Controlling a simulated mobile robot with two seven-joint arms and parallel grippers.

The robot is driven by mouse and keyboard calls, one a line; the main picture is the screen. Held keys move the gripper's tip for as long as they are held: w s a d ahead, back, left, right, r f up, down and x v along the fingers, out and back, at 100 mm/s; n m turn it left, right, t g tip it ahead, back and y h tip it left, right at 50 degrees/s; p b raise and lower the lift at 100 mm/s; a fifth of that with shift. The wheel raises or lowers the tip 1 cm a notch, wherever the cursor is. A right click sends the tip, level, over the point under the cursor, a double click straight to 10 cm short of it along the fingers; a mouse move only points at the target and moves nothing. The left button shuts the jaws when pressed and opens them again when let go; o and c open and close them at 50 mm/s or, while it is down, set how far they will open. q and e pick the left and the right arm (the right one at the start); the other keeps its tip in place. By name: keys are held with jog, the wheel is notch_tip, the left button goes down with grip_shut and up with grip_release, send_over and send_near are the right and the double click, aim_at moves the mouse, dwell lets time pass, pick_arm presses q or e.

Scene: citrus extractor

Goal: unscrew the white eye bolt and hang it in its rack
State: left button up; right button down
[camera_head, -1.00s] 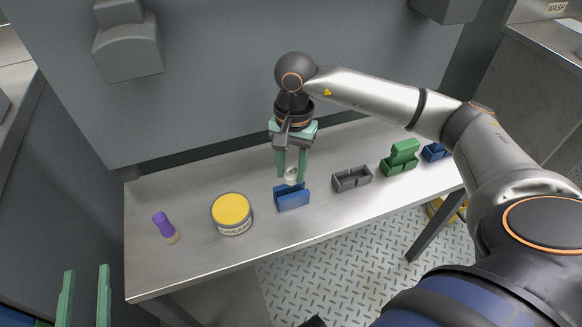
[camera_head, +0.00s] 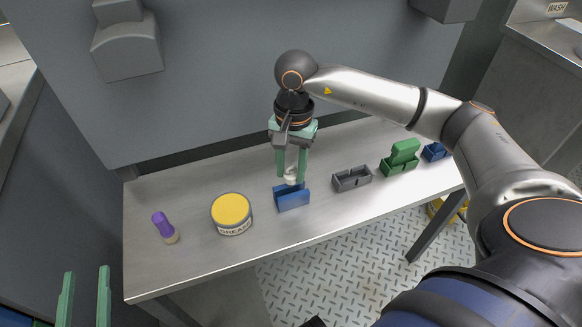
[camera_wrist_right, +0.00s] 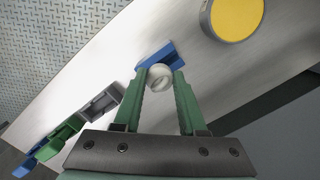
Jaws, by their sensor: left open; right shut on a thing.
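The white eye bolt (camera_head: 291,176) is between the fingertips of my right gripper (camera_head: 291,172), which is shut on it and points down. Its round white top also shows in the right wrist view (camera_wrist_right: 160,76). It is at a blue two-walled holder (camera_head: 292,200) on the bench, also seen in the wrist view (camera_wrist_right: 152,56). The bolt's lower end is hidden, so I cannot tell whether it is seated in the holder or just above it. My left gripper (camera_head: 86,270) is open and empty at the lower left, in front of the bench.
On the bench (camera_head: 190,265) stand a purple-handled item (camera_head: 163,224), a yellow-lidded grease tin (camera_head: 231,212), an empty grey holder (camera_head: 351,180), a green holder with a green piece (camera_head: 402,156) and another blue holder (camera_head: 434,152). A grey wall (camera_head: 220,80) rises behind.

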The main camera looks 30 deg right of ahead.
aim_at(291, 173)
jog(key=shift+f+b, duration=1.6)
jog(key=shift+f, duration=0.2)
jog(key=shift+c, duration=2)
grip_release()
jog(key=shift+r, duration=0.1)
notch_tip(291, 173, up, 12)
jog(key=d+p, duration=0.1)
jog(key=p, duration=0.2)
jog(key=shift+w+r, duration=0.15)
jog(key=shift+w, duration=0.2)
